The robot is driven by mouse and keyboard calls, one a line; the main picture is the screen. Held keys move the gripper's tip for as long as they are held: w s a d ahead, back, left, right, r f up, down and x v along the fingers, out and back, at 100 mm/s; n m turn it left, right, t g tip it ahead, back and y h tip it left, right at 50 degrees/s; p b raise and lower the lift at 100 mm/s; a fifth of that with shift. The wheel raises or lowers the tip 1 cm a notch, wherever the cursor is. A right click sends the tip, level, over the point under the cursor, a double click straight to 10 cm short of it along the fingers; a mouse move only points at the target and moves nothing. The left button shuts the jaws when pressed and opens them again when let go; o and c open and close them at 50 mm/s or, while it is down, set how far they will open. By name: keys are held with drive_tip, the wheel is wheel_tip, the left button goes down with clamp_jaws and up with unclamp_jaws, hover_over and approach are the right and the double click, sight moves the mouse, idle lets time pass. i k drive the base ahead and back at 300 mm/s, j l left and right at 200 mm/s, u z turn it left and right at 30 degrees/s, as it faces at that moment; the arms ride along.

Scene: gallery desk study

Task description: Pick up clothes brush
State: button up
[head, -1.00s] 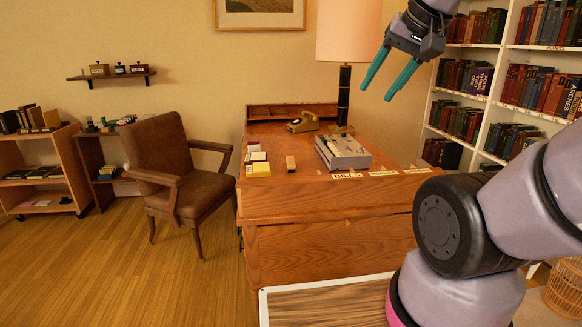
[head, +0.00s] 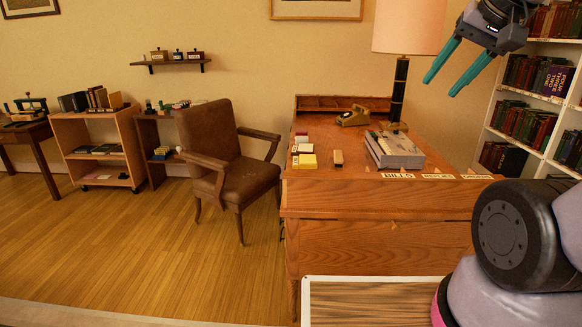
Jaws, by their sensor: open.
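A small brown wooden block-like thing (head: 338,157) lies on the desk top, left of the grey box file. It may be the clothes brush, but it is too small to see bristles. My gripper (head: 440,87) is at the upper right with its two teal fingers apart and nothing between them. It is in the air, to the right of the lamp in the picture and well away from the block.
The wooden desk (head: 370,240) also holds yellow and white pads (head: 305,160), a grey box file (head: 395,150), a telephone (head: 353,117) and a tall lamp (head: 408,25). A brown armchair (head: 225,165) stands left of it. Floor (head: 150,240) at left is clear.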

sight(338, 155)
drive_tip(key=u, duration=1.4)
drive_tip(key=i+j, duration=0.15)
drive_tip(key=j, duration=0.25)
drive_tip(key=i+j+u, duration=0.15)
drive_tip(key=j, duration=0.25)
drive_tip(key=i+j, duration=0.15)
drive_tip(key=j, duration=0.25)
drive_tip(key=i+j+u, duration=0.15)
drive_tip(key=j, duration=0.25)
drive_tip(key=i+j+z, duration=0.15)
drive_tip(key=i+z, duration=0.15)
drive_tip(key=i, duration=0.2)
drive_tip(key=i+j+z, duration=0.35)
drive_tip(key=i+l+z, duration=0.1)
drive_tip(key=i+z, duration=0.75)
drive_tip(key=i+j+z, duration=0.15)
drive_tip(key=i+z, duration=0.15)
drive_tip(key=z, duration=0.15)
drive_tip(key=i+j+z, duration=0.25)
drive_tip(key=z, duration=0.15)
drive_tip(key=i+j+z, duration=0.25)
drive_tip(key=z, duration=0.2)
drive_tip(key=i+j+z, duration=0.7)
drive_tip(key=j+z, duration=0.2)
drive_tip(key=i+j+z, duration=0.15)
drive_tip(key=j+z, duration=0.5)
drive_tip(key=j, duration=0.2)
drive_tip(key=i, duration=0.05)
